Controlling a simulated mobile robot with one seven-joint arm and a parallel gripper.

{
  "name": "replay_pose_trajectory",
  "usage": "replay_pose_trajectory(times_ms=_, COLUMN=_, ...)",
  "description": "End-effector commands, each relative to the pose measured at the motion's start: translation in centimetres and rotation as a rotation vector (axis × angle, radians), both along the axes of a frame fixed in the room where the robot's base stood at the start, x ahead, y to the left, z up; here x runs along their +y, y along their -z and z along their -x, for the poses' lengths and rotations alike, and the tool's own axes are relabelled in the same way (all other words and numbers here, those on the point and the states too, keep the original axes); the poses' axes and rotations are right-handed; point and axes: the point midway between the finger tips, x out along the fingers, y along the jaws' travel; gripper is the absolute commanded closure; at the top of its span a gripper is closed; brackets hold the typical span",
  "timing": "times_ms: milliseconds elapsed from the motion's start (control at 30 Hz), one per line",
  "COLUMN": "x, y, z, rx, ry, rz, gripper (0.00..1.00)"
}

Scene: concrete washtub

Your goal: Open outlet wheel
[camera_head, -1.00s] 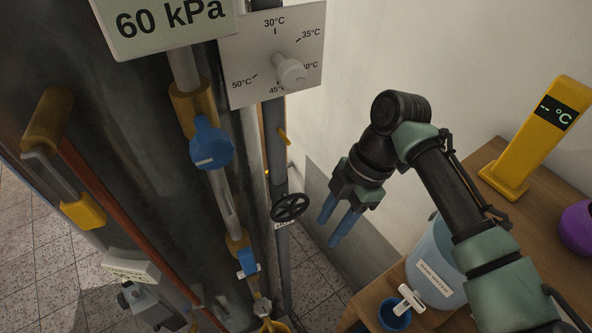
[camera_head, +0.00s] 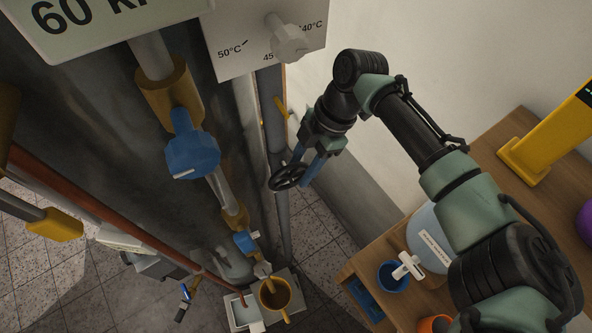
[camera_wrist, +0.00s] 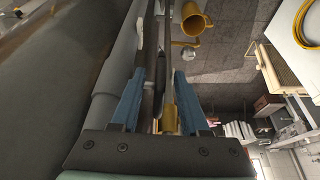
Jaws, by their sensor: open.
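The black spoked outlet wheel (camera_head: 288,177) is mounted on a grey vertical pipe in the middle of the head view. My gripper (camera_head: 308,176) is open, with its blue fingers right at the wheel's right side. The wheel partly hides the near finger. In the wrist view my gripper (camera_wrist: 156,78) has its two blue fingers apart. A dark narrow shape between them looks like the wheel (camera_wrist: 161,68) seen edge-on. I cannot tell whether a finger touches it.
A blue valve knob (camera_head: 192,156) and a dial plate (camera_head: 235,50) are on the left. A yellow mug (camera_head: 274,296) stands below. The wooden table (camera_head: 480,150) at right holds a blue bucket (camera_head: 424,228), a blue cup (camera_head: 391,277) and a yellow display (camera_head: 552,135).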

Motion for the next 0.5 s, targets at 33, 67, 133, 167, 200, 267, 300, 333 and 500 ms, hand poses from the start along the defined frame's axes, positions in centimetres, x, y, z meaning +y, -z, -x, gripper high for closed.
replay_pose_trajectory(times_ms=33, x=0.4, y=0.5, z=0.2, rx=0.003, ry=-0.001, rz=-0.001, gripper=0.55)
replay_pose_trajectory(times_ms=67, x=0.5, y=0.9, z=0.3, rx=0.002, ry=0.001, rz=-0.001, gripper=0.55)
replay_pose_trajectory(times_ms=133, x=0.8, y=1.7, z=0.4, rx=0.003, ry=-0.001, rz=-0.001, gripper=0.55)
replay_pose_trajectory(times_ms=167, x=0.9, y=2.0, z=0.4, rx=0.001, ry=0.0, rz=-0.001, gripper=0.55)
replay_pose_trajectory(times_ms=200, x=1.0, y=2.3, z=0.5, rx=0.001, ry=-0.001, rz=-0.001, gripper=0.55)
replay_pose_trajectory(times_ms=267, x=1.1, y=2.7, z=0.5, rx=0.0, ry=-0.001, rz=0.0, gripper=0.55)
replay_pose_trajectory(times_ms=300, x=1.1, y=2.9, z=0.5, rx=0.0, ry=-0.001, rz=0.001, gripper=0.55)
replay_pose_trajectory(times_ms=333, x=1.1, y=2.9, z=0.6, rx=0.0, ry=-0.001, rz=0.001, gripper=0.55)
replay_pose_trajectory(times_ms=500, x=1.1, y=3.1, z=0.6, rx=-0.001, ry=-0.001, rz=0.001, gripper=0.55)
